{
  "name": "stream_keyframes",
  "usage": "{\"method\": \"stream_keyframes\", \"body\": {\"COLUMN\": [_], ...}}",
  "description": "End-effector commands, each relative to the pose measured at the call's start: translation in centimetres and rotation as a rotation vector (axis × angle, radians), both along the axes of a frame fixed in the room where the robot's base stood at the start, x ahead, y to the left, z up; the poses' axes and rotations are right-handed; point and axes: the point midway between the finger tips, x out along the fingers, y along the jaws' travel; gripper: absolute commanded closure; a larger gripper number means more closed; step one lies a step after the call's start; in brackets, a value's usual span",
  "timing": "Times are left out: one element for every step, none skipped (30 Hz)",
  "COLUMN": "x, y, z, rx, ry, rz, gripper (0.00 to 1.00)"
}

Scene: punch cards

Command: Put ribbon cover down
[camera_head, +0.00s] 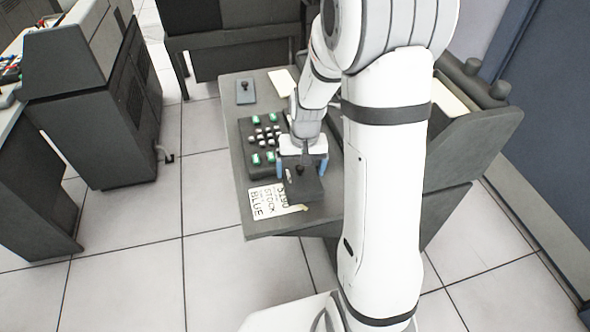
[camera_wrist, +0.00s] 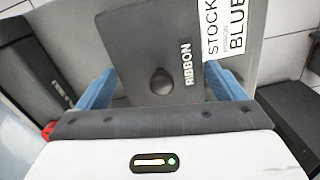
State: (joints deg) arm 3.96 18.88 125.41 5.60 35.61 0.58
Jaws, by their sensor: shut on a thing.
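The ribbon cover (camera_wrist: 135,40) is a dark grey plate with a round black knob and the white word RIBBON. It lies between the blue fingers of my gripper (camera_wrist: 162,82) in the wrist view. In the head view my gripper (camera_head: 303,168) points down and is shut on the ribbon cover (camera_head: 306,189), over the front part of the grey desk top (camera_head: 262,222). The cover overlaps part of a white label card (camera_head: 264,202) reading STOCK and BLUE. I cannot tell whether the cover touches the desk or hangs just above it. My arm hides the desk's right part.
A black key panel (camera_head: 258,133) with green and white keys lies behind the cover. A small grey plate with a knob (camera_head: 246,91) and a pale card (camera_head: 283,82) lie at the desk's back. A dark sloped machine (camera_head: 465,140) stands at right. Dark cabinets (camera_head: 95,110) stand at left.

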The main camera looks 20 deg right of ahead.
Motion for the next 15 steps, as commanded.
{"method": "stream_keyframes", "body": {"x": [0.0,0.0,0.0,0.0,0.0,0.0,0.0,0.0,0.0,0.0,0.0,0.0,0.0,0.1,0.1], "y": [0.1,0.1,0.2,0.2,0.2,0.3,0.3,0.3,0.3,0.3,0.3,0.3,0.4,0.4,0.4], "z": [-0.4,-0.6,-0.9,-1.1,-1.4,-1.9,-2.3,-2.8,-3.4,-3.8,-4.2,-4.4,-4.4,-4.4,-4.4], "rx": [0.000,0.000,0.000,0.000,0.000,0.000,0.000,0.000,0.000,0.000,0.000,0.000,0.000,0.000,0.000], "ry": [0.001,0.001,0.001,0.001,0.001,0.002,0.002,0.002,0.003,0.001,0.001,0.000,-0.001,-0.002,-0.003], "rz": [0.002,0.003,0.004,0.005,0.006,0.007,0.007,0.008,0.008,0.009,0.009,0.009,0.010,0.010,0.010], "gripper": [0.36,0.36,0.36,0.36,0.36,0.36,0.36,0.36,0.36,0.36,0.36,0.36,0.36,0.36,0.36]}}
